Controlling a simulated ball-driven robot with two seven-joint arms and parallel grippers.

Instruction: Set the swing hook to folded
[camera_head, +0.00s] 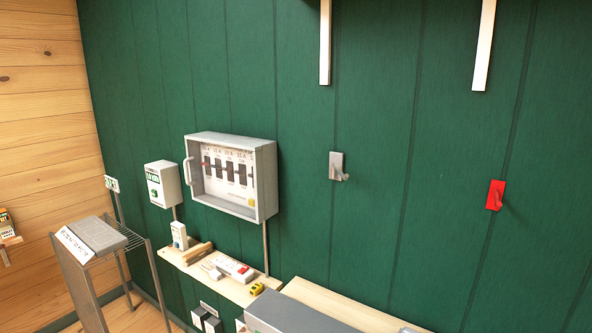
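Two wall hooks are fixed to the green panelled wall. A grey hook (336,166) is right of the picture's middle, with a short arm jutting out at the lower right of its plate. A red hook (494,195) is farther right, with a dark reddish arm sticking out from its plate. I cannot tell which one is the swing hook. Both arms appear to stand out from the wall, but they are too small to be sure of their position. Neither of my grippers shows in this view.
A grey breaker box (265,180) with its front open hangs left of the hooks. Below it, a wooden shelf (237,289) holds a power strip (233,268) and small items. A wire rack (70,273) stands at left. White vertical bars (325,45) hang above the hooks. The wall around the hooks is clear.

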